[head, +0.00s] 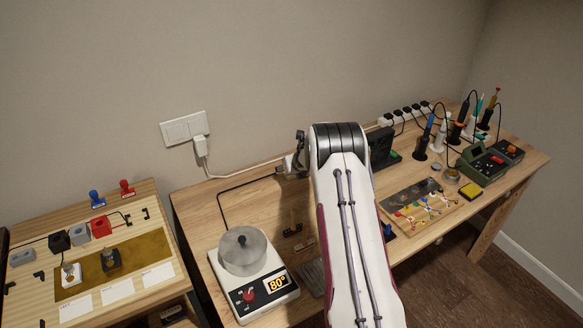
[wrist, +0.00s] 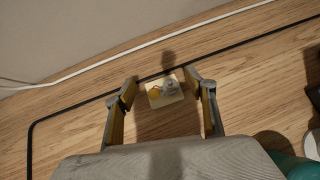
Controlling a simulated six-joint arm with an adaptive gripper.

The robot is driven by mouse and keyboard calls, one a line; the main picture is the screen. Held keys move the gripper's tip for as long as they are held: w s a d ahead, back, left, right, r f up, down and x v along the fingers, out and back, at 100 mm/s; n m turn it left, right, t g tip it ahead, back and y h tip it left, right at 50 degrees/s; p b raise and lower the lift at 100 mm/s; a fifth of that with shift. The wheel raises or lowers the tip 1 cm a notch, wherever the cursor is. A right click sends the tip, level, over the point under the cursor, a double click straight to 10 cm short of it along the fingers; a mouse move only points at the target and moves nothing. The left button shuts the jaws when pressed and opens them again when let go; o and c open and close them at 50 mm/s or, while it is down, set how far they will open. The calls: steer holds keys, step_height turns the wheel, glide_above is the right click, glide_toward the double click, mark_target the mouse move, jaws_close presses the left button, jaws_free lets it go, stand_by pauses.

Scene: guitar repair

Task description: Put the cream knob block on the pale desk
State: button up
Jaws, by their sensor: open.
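The cream knob block (wrist: 155,102) is a small cream square with a grey knob and a yellow disc on top, seen in the wrist view near the tips of my fingers. My gripper (wrist: 162,79) is open, one finger to each side of the block, with gaps visible. I cannot tell its height above the wood. In the head view my gripper (head: 293,164) is near the wall at the back of the brown wooden bench (head: 200,205); the block cannot be made out there. The paler wooden desk (head: 150,205) stands at the left.
A black cable (wrist: 60,115) and a white cable (wrist: 90,68) run past the block near the wall. A hotplate with a pot (head: 243,252) stands at the bench's front left. Small coloured parts (head: 100,227) and a brown mat (head: 140,252) occupy the paler desk.

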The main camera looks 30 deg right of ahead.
steer(key=shift+r, duration=0.15)
steer(key=shift+s+a+r, duration=0.1)
steer(key=shift+s+r, duration=0.4)
steer(key=v, duration=1)
steer(key=shift+s+r, duration=0.15)
steer(key=shift+s, duration=0.05)
steer(key=shift+a, duration=0.1)
stand_by(0.3)
